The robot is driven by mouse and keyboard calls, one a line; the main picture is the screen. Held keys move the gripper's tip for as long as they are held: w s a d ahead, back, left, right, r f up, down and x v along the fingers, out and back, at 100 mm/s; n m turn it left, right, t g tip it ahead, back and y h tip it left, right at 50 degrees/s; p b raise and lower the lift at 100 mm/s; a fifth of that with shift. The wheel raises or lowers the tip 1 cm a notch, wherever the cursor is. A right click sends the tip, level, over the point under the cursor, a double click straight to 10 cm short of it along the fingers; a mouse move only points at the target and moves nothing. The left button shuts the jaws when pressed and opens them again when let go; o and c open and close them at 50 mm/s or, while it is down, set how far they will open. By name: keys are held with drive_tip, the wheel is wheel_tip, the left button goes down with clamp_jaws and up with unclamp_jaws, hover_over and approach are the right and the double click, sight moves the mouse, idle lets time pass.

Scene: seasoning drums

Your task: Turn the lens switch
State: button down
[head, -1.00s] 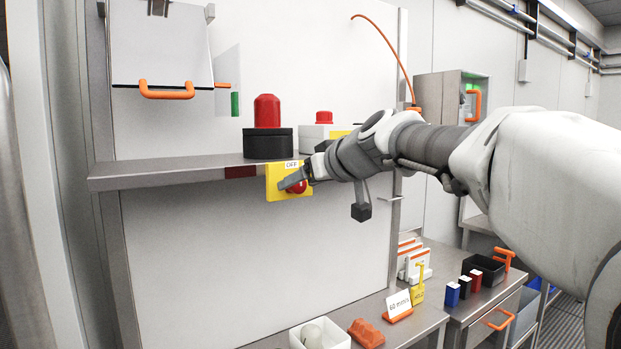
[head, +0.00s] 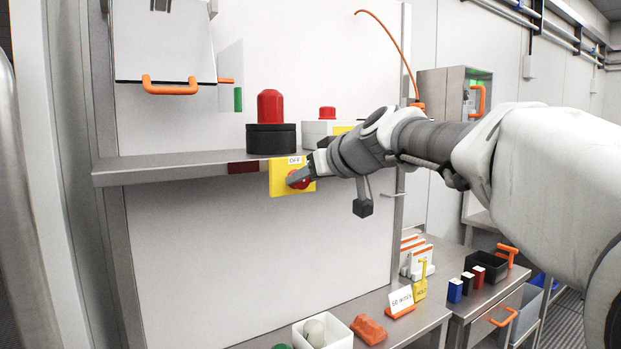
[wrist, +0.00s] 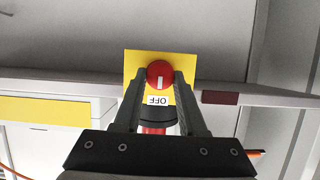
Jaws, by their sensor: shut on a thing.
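The lens switch is a red round knob (wrist: 160,74) on a yellow plate (head: 278,179) fixed to the front edge of the shelf. A white OFF label (head: 295,161) is at the top of the plate; it also shows in the wrist view (wrist: 158,100). A white line on the knob points along the direction of the label. My gripper (head: 298,180) is at the knob. In the wrist view its two fingers (wrist: 160,84) lie either side of the knob, shut on it. In the head view the fingers partly hide the knob.
A metal shelf (head: 180,170) holds a black drum (head: 270,140) with a red top (head: 270,106), and a white box (head: 318,131) with a red button. Below, a bench carries a white bin (head: 330,341), an orange block (head: 368,328) and a sign (head: 401,299). The wall below the shelf is clear.

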drive_tip(key=shift+f+b, duration=0.1)
drive_tip(key=shift+b, duration=0.2)
drive_tip(key=m+y+b, duration=0.1)
drive_tip(key=m+g+b, duration=0.1)
drive_tip(key=m, duration=0.1)
drive_tip(key=m+y+b, duration=0.1)
drive_tip(key=shift+w+d+f+y+b, duration=0.15)
drive_tip(key=shift+w+d+y+b, duration=0.05)
drive_tip(key=shift+d+y+b, duration=0.1)
drive_tip(key=m+g+y+b, duration=0.1)
drive_tip(key=m+y+b, duration=0.1)
drive_tip(key=m, duration=0.2)
drive_tip(key=shift+y+b, duration=0.3)
drive_tip(key=shift+m, duration=0.3)
drive_tip(key=shift+c, duration=2.4)
unclamp_jaws()
drive_tip(key=shift+d, duration=0.2)
